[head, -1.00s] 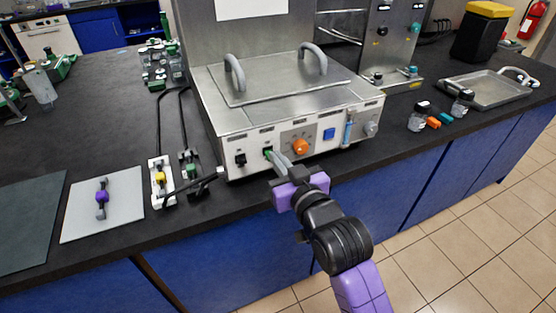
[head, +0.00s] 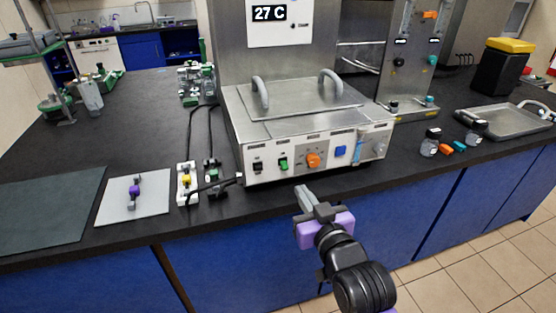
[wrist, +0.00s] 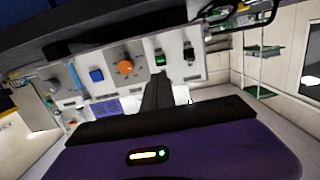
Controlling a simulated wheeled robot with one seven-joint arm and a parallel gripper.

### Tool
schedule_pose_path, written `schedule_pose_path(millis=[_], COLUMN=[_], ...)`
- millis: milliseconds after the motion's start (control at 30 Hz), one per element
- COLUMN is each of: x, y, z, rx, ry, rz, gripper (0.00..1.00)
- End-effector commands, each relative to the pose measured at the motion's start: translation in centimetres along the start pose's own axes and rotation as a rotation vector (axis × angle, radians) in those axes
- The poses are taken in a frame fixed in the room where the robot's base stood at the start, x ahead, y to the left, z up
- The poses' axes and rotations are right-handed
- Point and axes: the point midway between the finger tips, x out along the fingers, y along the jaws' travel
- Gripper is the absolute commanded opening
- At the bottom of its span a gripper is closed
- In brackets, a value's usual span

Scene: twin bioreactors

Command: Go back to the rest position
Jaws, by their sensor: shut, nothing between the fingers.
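My gripper (head: 302,193) is shut and empty, low in front of the bench edge in the head view. It is apart from the steel bioreactor unit (head: 300,100). The unit's front panel carries a black switch (head: 257,166), a green switch (head: 283,164), an orange knob (head: 313,160) and a blue button (head: 341,151). In the wrist view my gripper's dark fingers (wrist: 157,92) lie together, with the panel's orange knob (wrist: 126,66) and green switch (wrist: 160,60) beyond them. A display on the unit's back reads 27 C (head: 269,12).
Blue cabinets (head: 400,215) are below. Tiled floor (head: 460,260) is clear at the lower right.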

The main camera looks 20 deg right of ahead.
Motion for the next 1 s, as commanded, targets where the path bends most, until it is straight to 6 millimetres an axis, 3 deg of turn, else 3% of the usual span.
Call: schedule_pose_path(millis=[167, 267, 367, 667, 1000], x=[0.0, -0.4, -2.2, -10.0, -22.1], y=[0.0, 0.0, -0.1, -0.1, -0.1], z=[-0.8, -3.0, -4.0, -0.8, 4.3], rx=[0.000, 0.000, -0.002, -0.009, -0.011], ry=[0.031, 0.103, 0.178, 0.238, 0.194], rz=[0.000, 0.000, -0.002, -0.005, -0.009], gripper=[0.00, 0.00, 0.00, 0.00, 0.00])
